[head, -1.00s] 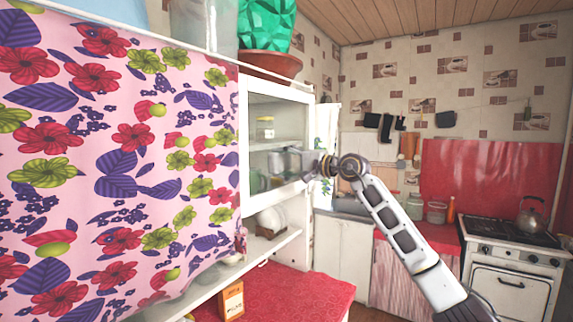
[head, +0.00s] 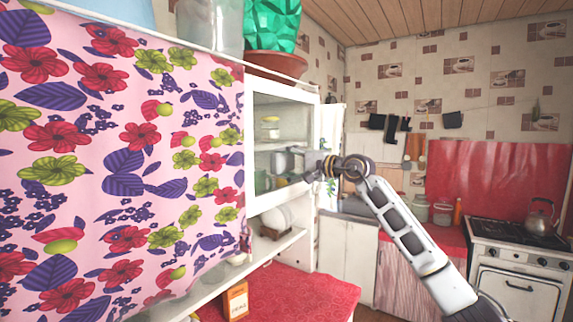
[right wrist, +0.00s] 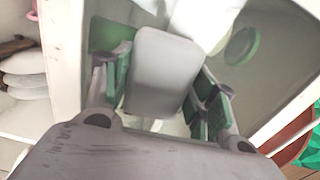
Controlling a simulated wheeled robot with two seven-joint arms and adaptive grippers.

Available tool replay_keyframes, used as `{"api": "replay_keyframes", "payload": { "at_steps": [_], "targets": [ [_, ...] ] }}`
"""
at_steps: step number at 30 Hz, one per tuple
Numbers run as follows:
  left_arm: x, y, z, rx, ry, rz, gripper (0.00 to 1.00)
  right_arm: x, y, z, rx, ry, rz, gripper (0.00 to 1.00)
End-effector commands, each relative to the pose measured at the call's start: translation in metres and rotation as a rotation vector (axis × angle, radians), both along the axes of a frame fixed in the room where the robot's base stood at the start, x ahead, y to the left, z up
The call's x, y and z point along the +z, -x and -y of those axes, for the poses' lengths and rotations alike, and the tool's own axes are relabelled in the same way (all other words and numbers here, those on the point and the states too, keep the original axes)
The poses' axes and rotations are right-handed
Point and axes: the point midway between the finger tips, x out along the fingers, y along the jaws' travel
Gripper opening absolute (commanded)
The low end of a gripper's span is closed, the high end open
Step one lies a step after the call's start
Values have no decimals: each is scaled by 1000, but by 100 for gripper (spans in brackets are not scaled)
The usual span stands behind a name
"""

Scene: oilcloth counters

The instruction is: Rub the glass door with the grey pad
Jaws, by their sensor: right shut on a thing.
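The glass door (head: 271,109) is a white-framed pane on the wall cabinet, left of centre in the head view; shelves and dishes show through it. My right gripper (head: 292,164) is in front of its lower part, coming from the right. In the right wrist view the right gripper (right wrist: 163,88) is shut on the grey pad (right wrist: 166,68), a rounded flat block held between its green-lined fingers. The pad is at the pane; whether it touches the glass I cannot tell. My left gripper is not in view.
A pink floral curtain (head: 110,150) fills the left. Below are an open shelf and a red-covered counter (head: 300,295) with a small box (head: 235,300). A stove with a kettle (head: 541,214) stands at right.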

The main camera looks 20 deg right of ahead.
Motion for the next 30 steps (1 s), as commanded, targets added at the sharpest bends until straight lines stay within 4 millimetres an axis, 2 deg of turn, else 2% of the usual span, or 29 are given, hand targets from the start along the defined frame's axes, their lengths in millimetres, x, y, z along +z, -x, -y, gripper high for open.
{"api": "replay_keyframes", "payload": {
  "at_steps": [22, 30],
  "targets": [
    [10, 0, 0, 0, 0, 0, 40, 1, -19, 31, -1, -2, -1, 38],
    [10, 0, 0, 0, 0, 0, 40, 0, -21, 35, -1, 1, 1, 38]
  ]
}}
